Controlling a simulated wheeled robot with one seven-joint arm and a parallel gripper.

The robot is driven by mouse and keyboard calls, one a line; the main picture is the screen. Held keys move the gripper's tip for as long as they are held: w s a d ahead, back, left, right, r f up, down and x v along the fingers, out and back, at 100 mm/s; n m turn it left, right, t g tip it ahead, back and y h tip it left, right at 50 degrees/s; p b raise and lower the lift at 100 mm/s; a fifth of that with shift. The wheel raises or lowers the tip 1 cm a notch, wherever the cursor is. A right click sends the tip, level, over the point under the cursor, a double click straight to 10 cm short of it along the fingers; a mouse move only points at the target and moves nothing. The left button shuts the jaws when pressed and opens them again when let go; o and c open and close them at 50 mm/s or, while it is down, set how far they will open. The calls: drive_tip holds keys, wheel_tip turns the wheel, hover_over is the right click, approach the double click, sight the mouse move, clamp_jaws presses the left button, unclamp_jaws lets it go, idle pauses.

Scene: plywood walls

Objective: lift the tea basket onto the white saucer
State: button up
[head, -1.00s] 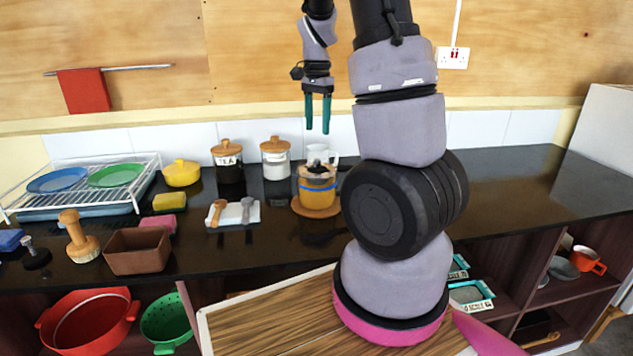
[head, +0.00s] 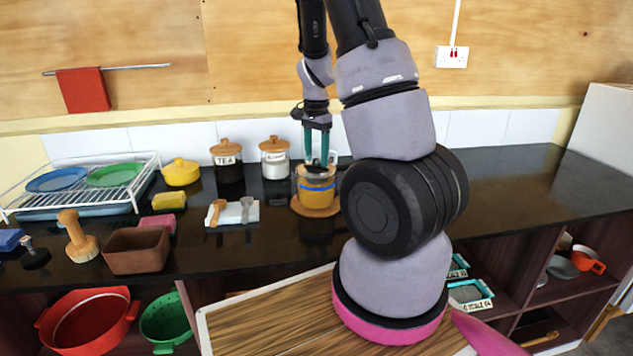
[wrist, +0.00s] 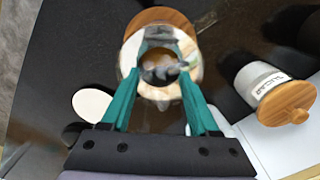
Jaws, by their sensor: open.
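A glass cup of amber tea (head: 317,192) with a blue band stands on a round wooden coaster (head: 300,210). The tea basket (head: 316,170) sits in its mouth; its dark inside (wrist: 160,74) shows in the wrist view. My gripper (head: 318,162) points down over the cup, open, with its green fingertips at the basket's top. In the wrist view the fingertips (wrist: 161,44) stand either side of a grey piece at the rim; I cannot tell whether they touch it. A white oval (wrist: 92,105), apparently the saucer, lies left of the fingers. My arm seems to hide it in the head view.
The sugar jar (head: 275,160) and tea jar (head: 227,163) stand behind and left of the cup. A white mat (head: 233,213) with small tools lies to its left. A white mug (head: 335,156) is partly visible behind it. The counter (head: 520,190) is clear at right.

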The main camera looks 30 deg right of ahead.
clamp_jaws()
idle(1.3)
